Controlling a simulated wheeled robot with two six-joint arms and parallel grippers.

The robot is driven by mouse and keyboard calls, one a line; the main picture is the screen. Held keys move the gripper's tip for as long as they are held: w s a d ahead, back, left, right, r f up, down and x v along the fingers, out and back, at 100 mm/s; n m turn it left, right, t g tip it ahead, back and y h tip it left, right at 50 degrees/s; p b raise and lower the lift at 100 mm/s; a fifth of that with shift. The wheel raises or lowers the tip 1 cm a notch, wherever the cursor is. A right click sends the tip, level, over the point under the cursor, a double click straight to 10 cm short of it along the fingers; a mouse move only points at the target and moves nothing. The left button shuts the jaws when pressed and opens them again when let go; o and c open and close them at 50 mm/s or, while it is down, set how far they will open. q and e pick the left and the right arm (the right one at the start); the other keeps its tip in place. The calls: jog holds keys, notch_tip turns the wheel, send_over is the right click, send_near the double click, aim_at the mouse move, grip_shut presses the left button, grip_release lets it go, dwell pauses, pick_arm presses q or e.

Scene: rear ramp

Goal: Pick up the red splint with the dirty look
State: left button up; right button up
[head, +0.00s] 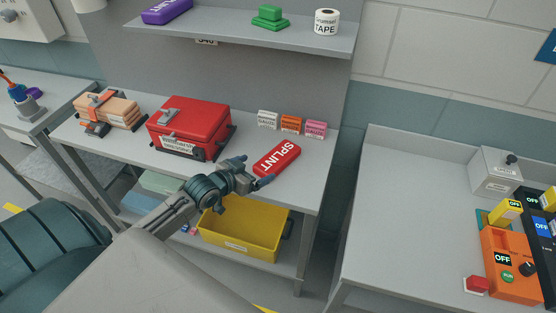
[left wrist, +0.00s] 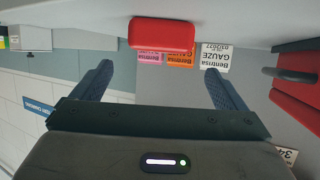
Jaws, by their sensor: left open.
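A red splint (head: 277,159) with white lettering "SPLINT" lies on the grey table near its front right edge. No dirt can be made out on it at this size. My left gripper (head: 256,171) is open and empty at the near left end of the splint, its fingers pointing toward it. In the left wrist view, the red end of the splint (left wrist: 162,35) sits between and beyond the two open fingers (left wrist: 157,78), apart from both. My right gripper is not in view.
A red case (head: 190,125) stands left of the splint. Several small gauze boxes (head: 291,124) stand behind it. A yellow bin (head: 243,234) sits below. A shelf (head: 235,34) above holds a purple item, a green item and tape. A right-hand bench (head: 400,210) carries control boxes.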

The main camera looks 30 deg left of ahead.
aim_at(270, 162)
pick_arm(q)
jog(key=x, duration=0.3)
jog(key=shift+w+a+f, duration=0.1)
jog(key=shift+a+f, duration=0.05)
jog(key=shift+w+p, duration=0.5)
jog(key=x, duration=0.1)
jog(key=p+x, duration=0.1)
jog(key=x, duration=0.1)
jog(key=shift+w+d, duration=0.15)
jog(key=shift+d, duration=0.2)
jog(key=shift+w+f, duration=0.35)
jog(key=shift+w, duration=0.05)
jog(key=shift+s, duration=0.1)
jog(key=c, duration=1.1)
